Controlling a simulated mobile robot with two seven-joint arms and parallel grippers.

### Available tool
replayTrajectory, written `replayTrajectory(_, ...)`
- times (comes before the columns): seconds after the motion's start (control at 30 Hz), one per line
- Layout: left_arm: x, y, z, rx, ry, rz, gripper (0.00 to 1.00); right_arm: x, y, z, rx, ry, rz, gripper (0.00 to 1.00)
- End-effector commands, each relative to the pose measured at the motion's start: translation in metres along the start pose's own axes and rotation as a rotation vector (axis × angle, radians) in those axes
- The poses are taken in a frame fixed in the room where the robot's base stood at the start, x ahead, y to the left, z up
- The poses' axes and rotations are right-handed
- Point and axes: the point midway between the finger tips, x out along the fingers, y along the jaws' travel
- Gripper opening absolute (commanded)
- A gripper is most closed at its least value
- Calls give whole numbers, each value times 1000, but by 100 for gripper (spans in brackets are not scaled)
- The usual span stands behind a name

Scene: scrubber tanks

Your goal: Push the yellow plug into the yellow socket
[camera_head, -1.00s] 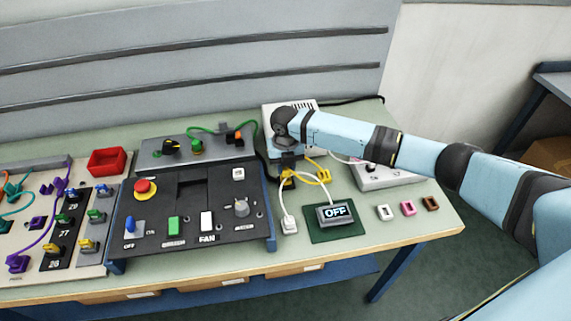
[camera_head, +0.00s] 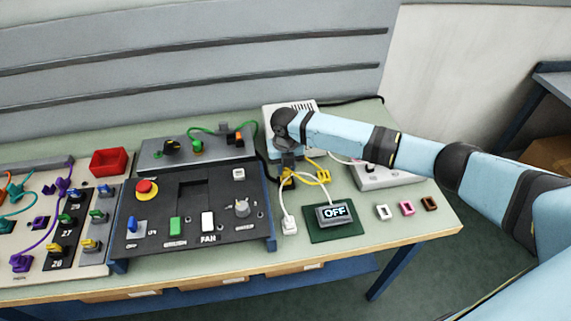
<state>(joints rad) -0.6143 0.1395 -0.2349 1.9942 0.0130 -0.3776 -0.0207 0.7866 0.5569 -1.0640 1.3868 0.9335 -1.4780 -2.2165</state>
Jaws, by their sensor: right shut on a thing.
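My right gripper (camera_head: 288,172) points down in front of the white vented box, its arm coming in from the right. It is shut on the yellow plug (camera_head: 287,183), of which only a little shows below the dark fingers. A looped yellow cable (camera_head: 319,178) lies just right of the gripper. I cannot make out the yellow socket; the gripper and wrist cover that spot, so I cannot tell whether the plug touches it. My left gripper is not in view.
A white plug with a white cable (camera_head: 289,225) and a display reading OFF (camera_head: 334,214) stand in front of the gripper. A black switch panel (camera_head: 190,215) is at left, a pale device (camera_head: 385,177) at right. Three small coloured blocks (camera_head: 407,208) lie near the right edge.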

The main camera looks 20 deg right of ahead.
Motion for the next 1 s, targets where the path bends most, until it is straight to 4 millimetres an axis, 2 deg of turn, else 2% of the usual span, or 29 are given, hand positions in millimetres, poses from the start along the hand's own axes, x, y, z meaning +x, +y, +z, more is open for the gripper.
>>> replayTrajectory(0.33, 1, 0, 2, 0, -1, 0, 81, 3, 0, 0, 0, 0, 0, 2)
replayTrajectory(0.93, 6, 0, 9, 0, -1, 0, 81, 21, 0, 0, 0, 1, 0, 2)
replayTrajectory(0.97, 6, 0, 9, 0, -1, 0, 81, 21, 0, 0, 0, 1, 0, 28)
replayTrajectory(1.0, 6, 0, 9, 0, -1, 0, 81, 20, 0, 0, 0, 1, 0, 37)
